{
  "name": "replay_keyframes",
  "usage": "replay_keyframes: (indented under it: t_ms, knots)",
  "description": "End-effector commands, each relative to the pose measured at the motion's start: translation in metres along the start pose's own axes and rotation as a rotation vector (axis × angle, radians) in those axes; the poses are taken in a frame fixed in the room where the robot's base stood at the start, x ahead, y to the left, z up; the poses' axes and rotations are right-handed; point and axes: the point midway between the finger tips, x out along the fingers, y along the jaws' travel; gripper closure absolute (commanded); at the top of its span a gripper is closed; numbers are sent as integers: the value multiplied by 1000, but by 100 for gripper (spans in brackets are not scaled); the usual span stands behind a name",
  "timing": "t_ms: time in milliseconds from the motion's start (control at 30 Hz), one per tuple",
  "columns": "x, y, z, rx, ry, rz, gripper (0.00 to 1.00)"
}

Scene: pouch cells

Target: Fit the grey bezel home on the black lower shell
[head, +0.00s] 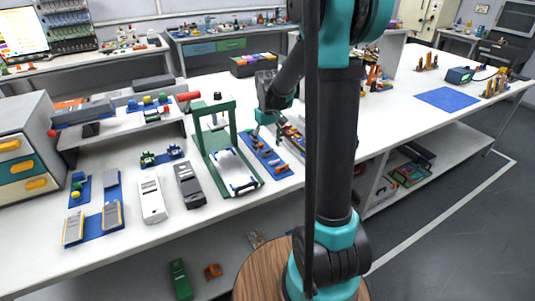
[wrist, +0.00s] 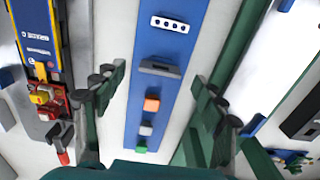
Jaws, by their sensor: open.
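The grey bezel (wrist: 160,68) is a small grey bar with a dark slot. It lies on a blue strip mat (wrist: 177,48) in the wrist view, apart from the parts around it. My gripper (wrist: 160,100) is open and empty above this mat, its fingers on either side of the strip and the bezel slightly ahead of them. In the head view my gripper (head: 263,118) hangs over the mat, just right of the green press. The black lower shell appears to be the long dark case (head: 187,185) left of the press; nothing clearly sits on it.
The green press frame (head: 207,150) stands close beside my gripper. A tool case (wrist: 38,45) lies on the other side. A white case (head: 151,200) lies beside the dark one.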

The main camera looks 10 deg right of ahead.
Motion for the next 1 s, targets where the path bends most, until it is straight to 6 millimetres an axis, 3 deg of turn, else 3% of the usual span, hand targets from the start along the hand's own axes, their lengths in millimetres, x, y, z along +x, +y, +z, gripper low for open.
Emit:
replay_keyframes:
  t_ms: [200, 467, 767, 1000]
  knots:
    - [23, 0, -1, 0, 0, 0, 29]
    - [25, 0, 0, 0, 0, 0, 29]
    - [25, 0, 0, 0, 0, 0, 66]
    - [25, 0, 0, 0, 0, 0, 66]
